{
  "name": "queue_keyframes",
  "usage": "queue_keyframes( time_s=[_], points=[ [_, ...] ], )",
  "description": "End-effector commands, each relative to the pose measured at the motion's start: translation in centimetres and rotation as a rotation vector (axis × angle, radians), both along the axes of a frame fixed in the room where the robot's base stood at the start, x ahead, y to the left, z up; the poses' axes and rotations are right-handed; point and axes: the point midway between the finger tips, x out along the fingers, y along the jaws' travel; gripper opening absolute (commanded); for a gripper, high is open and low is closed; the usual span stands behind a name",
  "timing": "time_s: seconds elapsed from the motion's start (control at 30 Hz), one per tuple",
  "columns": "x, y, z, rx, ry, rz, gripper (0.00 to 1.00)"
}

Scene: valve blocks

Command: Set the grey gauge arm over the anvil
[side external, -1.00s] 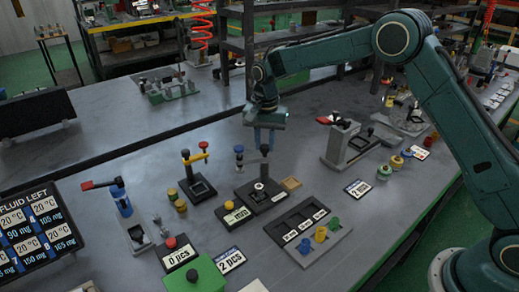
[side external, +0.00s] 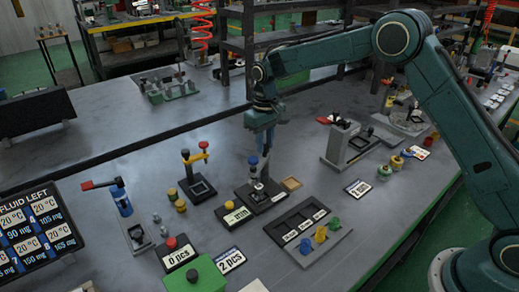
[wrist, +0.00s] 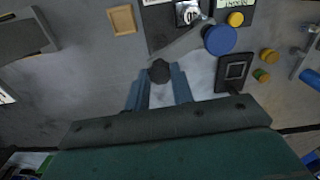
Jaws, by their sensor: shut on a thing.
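The grey gauge arm (wrist: 187,46) runs from a dark knob (wrist: 160,70) on its post to a blue cap (wrist: 219,40) at its free end. In the side view the blue cap (side external: 253,160) stands above and behind the anvil. My gripper (side external: 264,151) points down over the post. In the wrist view my gripper (wrist: 160,88) is shut on the dark knob, one finger either side. The pale-topped anvil (wrist: 187,12) lies beside the arm's line there, with the blue cap to its right. The side view partly hides the anvil (side external: 258,187) under the arm.
A station with a yellow arm (side external: 196,156) and red knob stands left. A small wooden tray (side external: 291,184) is right of the anvil, with a dark slotted tray (side external: 297,221) in front. A grey fixture (side external: 345,145) stands further right.

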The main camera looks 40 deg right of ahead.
Motion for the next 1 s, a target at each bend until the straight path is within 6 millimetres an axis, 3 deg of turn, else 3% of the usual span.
queue_keyframes(
  time_s=[0.37, 0.87, 0.9, 1.0],
  points=[
    [0.06, 0.00, 0.19, 0.000, -0.003, 0.203, 0.00],
    [0.08, 0.01, 0.21, 0.001, -0.004, 0.235, 0.00],
    [0.08, 0.01, 0.21, 0.001, -0.004, 0.235, 0.25],
    [0.07, 0.01, 0.19, 0.001, -0.004, 0.234, 0.45]
  ],
)
